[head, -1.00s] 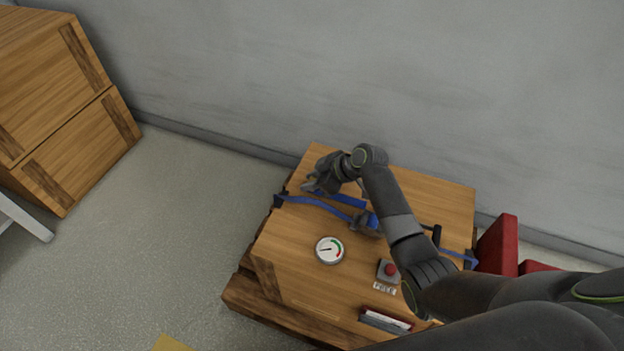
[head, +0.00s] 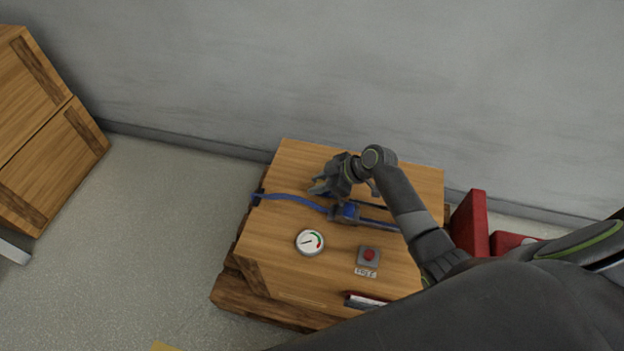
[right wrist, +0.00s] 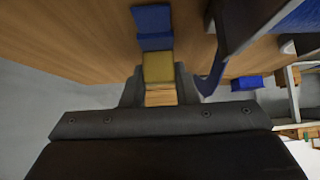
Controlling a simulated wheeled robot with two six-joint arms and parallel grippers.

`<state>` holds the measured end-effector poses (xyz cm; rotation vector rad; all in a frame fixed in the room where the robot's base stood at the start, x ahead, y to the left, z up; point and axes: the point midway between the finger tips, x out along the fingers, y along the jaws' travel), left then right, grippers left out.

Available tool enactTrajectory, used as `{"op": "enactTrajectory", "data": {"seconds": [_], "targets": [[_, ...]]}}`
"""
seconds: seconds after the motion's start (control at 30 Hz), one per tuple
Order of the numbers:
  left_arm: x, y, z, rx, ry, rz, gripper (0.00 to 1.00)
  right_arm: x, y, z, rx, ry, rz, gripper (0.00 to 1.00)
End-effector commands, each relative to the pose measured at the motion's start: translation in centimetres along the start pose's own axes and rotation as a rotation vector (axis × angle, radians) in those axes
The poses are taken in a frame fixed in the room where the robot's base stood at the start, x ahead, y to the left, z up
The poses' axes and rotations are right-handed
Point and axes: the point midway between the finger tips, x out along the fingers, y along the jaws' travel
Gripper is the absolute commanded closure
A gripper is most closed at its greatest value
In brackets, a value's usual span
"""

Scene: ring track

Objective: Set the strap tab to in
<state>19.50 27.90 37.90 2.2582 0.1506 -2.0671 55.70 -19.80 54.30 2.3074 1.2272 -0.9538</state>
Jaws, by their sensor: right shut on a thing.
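The strap tab (right wrist: 158,68) is a yellow end on a short blue strap piece, seen in the right wrist view. My right gripper (head: 320,188) is shut on it, with a dark finger on each side in the wrist view (right wrist: 160,90). In the head view the gripper is low over the crate top, just behind and left of the grey and blue buckle (head: 345,213). A blue strap (head: 290,197) runs across the crate (head: 265,275) to this buckle. The gripper hides the tab in the head view. My left gripper is out of view.
A round gauge (head: 310,242), a red button (head: 369,256) with a label reading FREE (head: 366,272) and a red-edged item (head: 365,301) are on the crate's front part. A red object (head: 470,225) stands right of the crate. A wall (head: 300,70) is behind.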

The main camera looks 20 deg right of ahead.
Motion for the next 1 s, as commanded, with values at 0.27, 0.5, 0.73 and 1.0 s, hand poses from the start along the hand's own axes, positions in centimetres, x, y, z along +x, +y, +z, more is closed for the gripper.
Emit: {"op": "enactTrajectory", "data": {"seconds": [0.27,0.5,0.73,1.0], "targets": [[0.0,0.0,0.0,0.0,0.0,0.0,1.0,-0.1,0.0,0.4,-0.001,-0.009,0.0,0.66],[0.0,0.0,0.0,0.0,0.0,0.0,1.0,-0.1,0.0,0.2,-0.001,-0.006,0.0,0.51],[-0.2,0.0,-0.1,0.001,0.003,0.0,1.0,-0.5,0.1,0.2,-0.001,-0.006,0.0,0.51],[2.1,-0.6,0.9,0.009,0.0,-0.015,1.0,-5.3,0.1,0.2,-0.003,-0.008,0.004,0.51]]}}
